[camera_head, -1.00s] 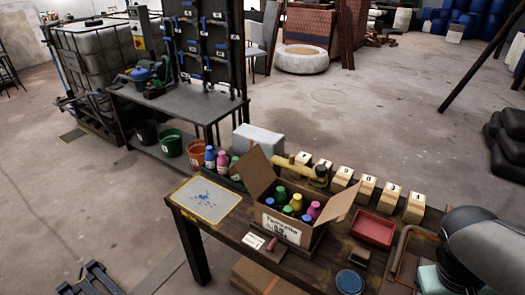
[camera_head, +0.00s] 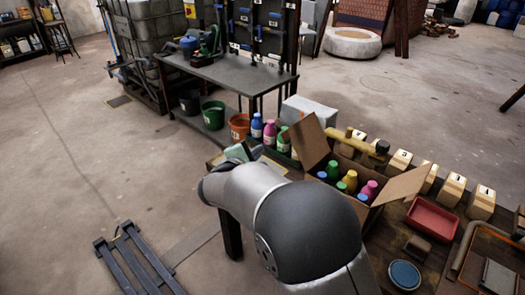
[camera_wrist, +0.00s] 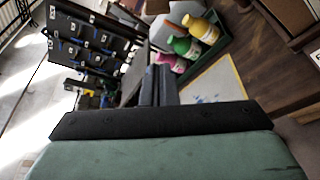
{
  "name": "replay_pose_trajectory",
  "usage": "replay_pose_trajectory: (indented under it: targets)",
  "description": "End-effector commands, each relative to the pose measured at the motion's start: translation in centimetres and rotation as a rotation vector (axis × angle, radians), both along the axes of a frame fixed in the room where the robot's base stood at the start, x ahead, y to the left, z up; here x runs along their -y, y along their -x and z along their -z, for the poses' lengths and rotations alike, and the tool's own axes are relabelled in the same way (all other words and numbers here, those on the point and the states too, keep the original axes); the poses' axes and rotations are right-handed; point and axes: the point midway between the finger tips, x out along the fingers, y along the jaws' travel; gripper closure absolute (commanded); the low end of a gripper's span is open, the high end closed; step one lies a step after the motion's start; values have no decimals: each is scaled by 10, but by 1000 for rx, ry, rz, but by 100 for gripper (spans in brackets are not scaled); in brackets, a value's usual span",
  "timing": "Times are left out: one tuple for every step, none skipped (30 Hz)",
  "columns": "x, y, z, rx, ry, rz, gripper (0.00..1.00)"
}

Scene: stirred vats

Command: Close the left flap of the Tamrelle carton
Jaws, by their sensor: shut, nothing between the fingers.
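The open carton (camera_head: 375,213) stands on the workbench in the head view, with several bottles with coloured caps inside. Its left flap (camera_head: 309,141) stands up and leans outward. Its right flap (camera_head: 404,186) sticks out to the right. My arm hides the carton's front and label. My gripper (camera_head: 243,151) is left of the carton, beyond my arm, near the tray of bottles and apart from the left flap. In the wrist view my gripper's fingers (camera_wrist: 158,84) are together with nothing between them.
A green tray (camera_wrist: 213,72) of bottles (camera_wrist: 203,27) lies close to the fingers. A pale panel (camera_wrist: 215,92) lies beside it. A red tray (camera_head: 433,218), a blue round lid (camera_head: 404,274) and numbered wooden blocks (camera_head: 452,190) stand right of the carton. Open floor lies left.

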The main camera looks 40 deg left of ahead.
Motion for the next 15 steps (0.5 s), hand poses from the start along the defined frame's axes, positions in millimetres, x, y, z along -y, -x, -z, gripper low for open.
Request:
replay_pose_trajectory:
  targets:
    - [-1,-12,1,-1,1,4,100]
    - [-3,-18,2,-1,1,5,100]
    - [-4,-26,3,-1,1,4,100]
    - [-6,-32,4,0,1,5,100]
    - [-7,-38,6,-1,1,5,100]
    - [-9,-45,7,-1,1,4,100]
    - [-10,-50,8,-1,1,5,100]
    - [-11,-55,9,-1,1,5,100]
    - [-13,-62,10,-2,0,5,100]
    - [-14,-67,12,-2,2,5,100]
    - [-15,-71,12,-1,1,5,100]
    - [-13,-73,9,0,1,4,100]
    - [-8,-71,4,0,0,4,100]
    - [-4,-71,2,-1,2,3,100]
    - [0,-71,-1,-1,1,3,100]
